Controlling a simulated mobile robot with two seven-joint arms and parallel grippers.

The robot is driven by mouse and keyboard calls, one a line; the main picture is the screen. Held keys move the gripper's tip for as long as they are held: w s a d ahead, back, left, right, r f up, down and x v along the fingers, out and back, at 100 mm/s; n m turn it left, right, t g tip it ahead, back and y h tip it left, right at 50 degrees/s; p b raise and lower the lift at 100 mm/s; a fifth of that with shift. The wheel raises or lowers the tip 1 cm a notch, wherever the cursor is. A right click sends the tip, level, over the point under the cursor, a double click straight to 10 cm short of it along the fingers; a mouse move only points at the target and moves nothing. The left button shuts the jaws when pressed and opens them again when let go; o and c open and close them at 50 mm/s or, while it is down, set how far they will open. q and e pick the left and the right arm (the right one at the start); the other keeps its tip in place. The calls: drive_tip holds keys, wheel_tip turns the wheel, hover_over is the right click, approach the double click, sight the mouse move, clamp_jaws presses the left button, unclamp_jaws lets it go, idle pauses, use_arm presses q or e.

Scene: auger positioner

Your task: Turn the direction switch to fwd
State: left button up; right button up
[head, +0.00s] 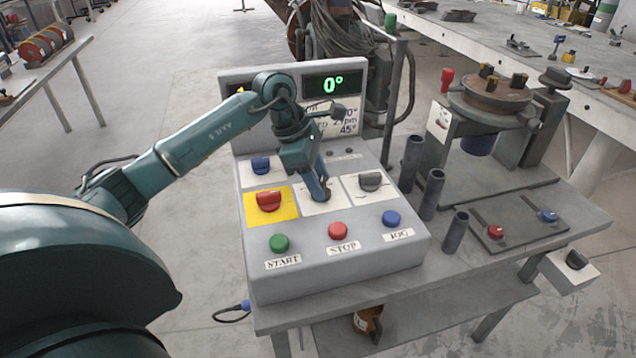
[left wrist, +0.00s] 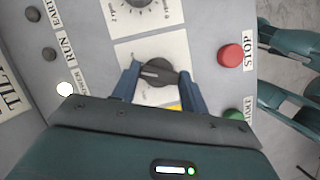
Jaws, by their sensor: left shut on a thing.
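The control box (head: 335,262) stands on the bench, with knobs on white and yellow plates. My left gripper (head: 322,194) reaches down onto the middle white plate, behind the red STOP button. In the left wrist view its two blue fingers (left wrist: 159,82) are shut on a dark rotary knob (left wrist: 158,72), one on each side. This knob seems to be the direction switch, but its plate's lettering is hidden or unreadable. In the head view the gripper mostly hides the knob. My right gripper is not in view.
A red knob (head: 268,201) on yellow, a blue knob (head: 261,166) and a grey knob (head: 370,181) surround the gripper. Green START (head: 279,243), red STOP (head: 338,231) and blue JOG (head: 390,219) buttons line the front. The display (head: 334,86) reads 0°.

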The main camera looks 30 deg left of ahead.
use_arm(q)
drive_tip(key=shift+w+m+g+b, duration=0.1)
drive_tip(key=shift+m+g+b, duration=0.6)
drive_tip(key=shift+m, duration=1.2)
drive_tip(key=o, duration=1)
drive_tip(key=v, duration=1.3)
drive_tip(key=shift+a, duration=0.15)
